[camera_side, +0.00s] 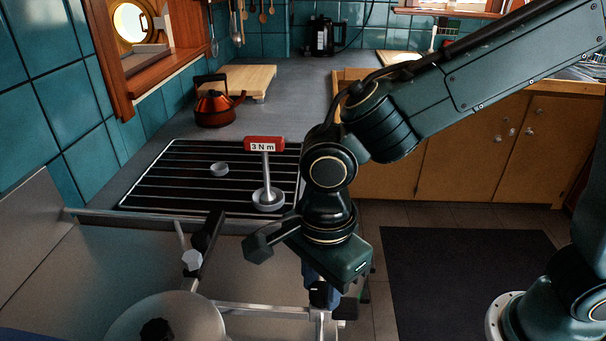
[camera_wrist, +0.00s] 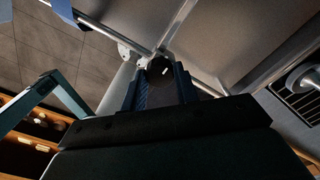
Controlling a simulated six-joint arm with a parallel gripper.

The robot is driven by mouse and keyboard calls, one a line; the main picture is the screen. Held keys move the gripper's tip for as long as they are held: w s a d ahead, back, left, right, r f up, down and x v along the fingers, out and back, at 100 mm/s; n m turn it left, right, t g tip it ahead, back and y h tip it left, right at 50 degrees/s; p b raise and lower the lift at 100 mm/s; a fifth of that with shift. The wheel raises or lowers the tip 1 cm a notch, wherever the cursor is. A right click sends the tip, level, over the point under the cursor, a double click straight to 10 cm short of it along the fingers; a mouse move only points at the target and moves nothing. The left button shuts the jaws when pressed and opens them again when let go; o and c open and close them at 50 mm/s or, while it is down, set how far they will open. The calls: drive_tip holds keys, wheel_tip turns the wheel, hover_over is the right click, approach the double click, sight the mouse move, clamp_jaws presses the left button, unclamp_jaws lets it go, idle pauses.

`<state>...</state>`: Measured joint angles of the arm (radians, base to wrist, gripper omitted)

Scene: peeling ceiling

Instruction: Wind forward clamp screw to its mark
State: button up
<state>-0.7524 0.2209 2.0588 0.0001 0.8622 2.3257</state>
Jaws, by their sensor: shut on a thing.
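My gripper (camera_side: 322,292) points down at the front right corner of a metal rail frame, largely hidden by my wrist in the side view. In the wrist view its two blue-grey fingers (camera_wrist: 161,82) are shut on the dark round head of the forward clamp screw (camera_wrist: 160,70), which has a short white line on its face. The fingers sit on either side of the head. In the side view the pale clamp block (camera_side: 321,318) shows just under the fingers. I cannot see a matching mark beside the screw.
A second clamp with a white knob (camera_side: 192,260) and black arm stands left on the frame. A stand with a red "3 Nm" sign (camera_side: 264,144) rises behind. A round pale disc (camera_side: 185,318) lies in front. A red kettle (camera_side: 214,108) is farther back.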

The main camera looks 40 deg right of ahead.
sight(323, 289)
drive_tip(key=shift+r, duration=0.1)
drive_tip(key=o, duration=1)
wheel_tip(323, 289, up, 14)
drive_tip(key=shift+f, duration=0.1)
drive_tip(key=shift+d, duration=0.15)
idle(0.4)
drive_tip(key=s+d+r+n+t+y, duration=0.1)
drive_tip(key=d+n+t, duration=0.1)
drive_tip(key=d+n, duration=0.8)
drive_tip(key=s+d+f+n+t, duration=0.1)
drive_tip(key=s+d+n, duration=0.1)
drive_tip(key=d, duration=0.3)
drive_tip(key=s+d+f+n+t, duration=0.1)
drive_tip(key=s+d+n, duration=0.2)
drive_tip(key=d, duration=0.1)
drive_tip(key=s+d+f+n+t+h, duration=0.1)
drive_tip(key=s+d+n, duration=0.1)
drive_tip(key=d, duration=0.3)
drive_tip(key=shift+s+d+f+n+t, duration=0.3)
drive_tip(key=shift+s+d+n, duration=0.1)
drive_tip(key=shift+n, duration=0.1)
